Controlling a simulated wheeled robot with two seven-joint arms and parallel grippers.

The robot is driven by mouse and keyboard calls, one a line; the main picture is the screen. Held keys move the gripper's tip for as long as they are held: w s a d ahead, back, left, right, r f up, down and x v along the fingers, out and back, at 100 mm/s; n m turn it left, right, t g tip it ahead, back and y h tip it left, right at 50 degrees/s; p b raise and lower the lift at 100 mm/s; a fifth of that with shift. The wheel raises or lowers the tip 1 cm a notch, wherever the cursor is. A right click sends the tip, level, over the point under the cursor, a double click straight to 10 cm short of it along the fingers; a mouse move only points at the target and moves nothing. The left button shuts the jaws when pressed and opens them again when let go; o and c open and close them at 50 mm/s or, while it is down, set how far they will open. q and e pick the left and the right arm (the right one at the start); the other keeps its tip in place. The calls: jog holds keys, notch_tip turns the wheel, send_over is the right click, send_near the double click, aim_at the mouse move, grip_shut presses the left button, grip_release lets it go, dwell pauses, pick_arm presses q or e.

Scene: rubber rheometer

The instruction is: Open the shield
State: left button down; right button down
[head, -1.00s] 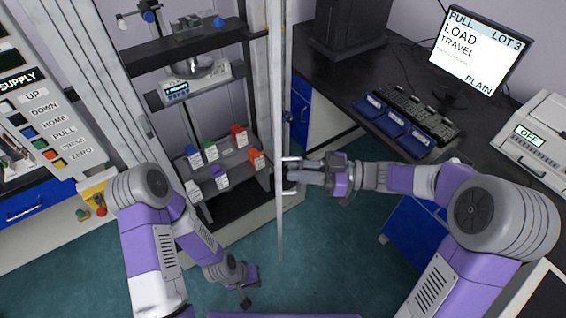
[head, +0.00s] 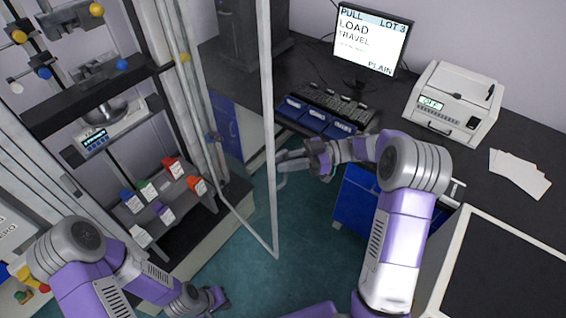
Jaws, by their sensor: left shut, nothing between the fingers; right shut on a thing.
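The shield (head: 268,120) is a clear panel in a pale grey frame on the right side of the test machine. It stands swung out from the machine, its bottom rail (head: 248,230) angling out over the floor. My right gripper (head: 284,165) is shut on the shield's handle (head: 281,178) at the free edge, with the handle partly hidden by the fingers. My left gripper (head: 215,300) is low at the bottom left, over the floor in front of the machine, shut and empty.
The machine's lower shelf holds several coloured blocks with tags (head: 172,168). A scale (head: 100,135) sits above them. At right, a dark bench carries a monitor (head: 372,40), blue trays (head: 303,118), and a white printer-like device (head: 452,105). Teal floor (head: 310,240) is clear beside the shield.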

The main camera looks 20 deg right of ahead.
jog(key=shift+r, duration=0.1)
jog(key=c, duration=1.2)
grip_release()
jog(key=shift+w+a, duration=0.15)
jog(key=shift+c, duration=0.2)
jog(key=d, duration=0.7)
jog(key=shift+s+d, duration=0.3)
jog(key=shift+d, duration=0.05)
